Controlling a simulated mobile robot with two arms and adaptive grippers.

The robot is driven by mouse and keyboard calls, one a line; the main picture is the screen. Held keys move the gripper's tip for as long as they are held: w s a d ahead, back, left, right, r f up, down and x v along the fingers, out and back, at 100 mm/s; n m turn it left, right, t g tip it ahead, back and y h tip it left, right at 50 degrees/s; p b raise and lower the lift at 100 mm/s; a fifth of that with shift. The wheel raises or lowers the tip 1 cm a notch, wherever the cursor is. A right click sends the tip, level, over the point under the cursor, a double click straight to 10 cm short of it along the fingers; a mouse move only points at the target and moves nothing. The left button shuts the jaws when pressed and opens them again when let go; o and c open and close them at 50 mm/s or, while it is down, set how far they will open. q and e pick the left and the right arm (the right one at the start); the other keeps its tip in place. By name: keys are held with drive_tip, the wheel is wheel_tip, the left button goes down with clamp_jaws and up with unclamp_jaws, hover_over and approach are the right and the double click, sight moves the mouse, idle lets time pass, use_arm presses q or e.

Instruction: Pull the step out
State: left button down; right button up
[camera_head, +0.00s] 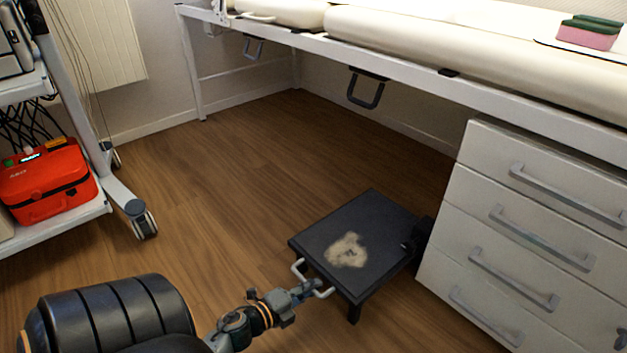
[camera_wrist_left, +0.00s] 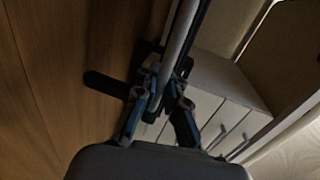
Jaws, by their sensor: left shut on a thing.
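The step is a dark flat platform (camera_head: 385,225) with a pale worn patch, low over the floor beside the drawer unit. A dark leg shows below its front corner. A light grey handle (camera_head: 299,268) sticks out from its front left edge. My left gripper (camera_head: 309,289) is at this handle, shut on it. In the left wrist view the fingers (camera_wrist_left: 160,105) close around the grey handle bar (camera_wrist_left: 181,42), which runs up out of the picture. The fingers cover part of the handle. My right gripper is not in view.
A white drawer unit (camera_head: 480,210) stands right of the step, close to its dark bracket (camera_head: 415,240). A padded couch (camera_head: 440,50) spans the back. A wheeled cart (camera_head: 120,200) with a red case (camera_head: 48,185) stands left. The wooden floor between is clear.

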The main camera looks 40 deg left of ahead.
use_arm(q)
drive_tip(key=c, duration=1.4)
unclamp_jaws()
drive_tip(key=shift+r, duration=0.1)
drive_tip(key=v, duration=1.2)
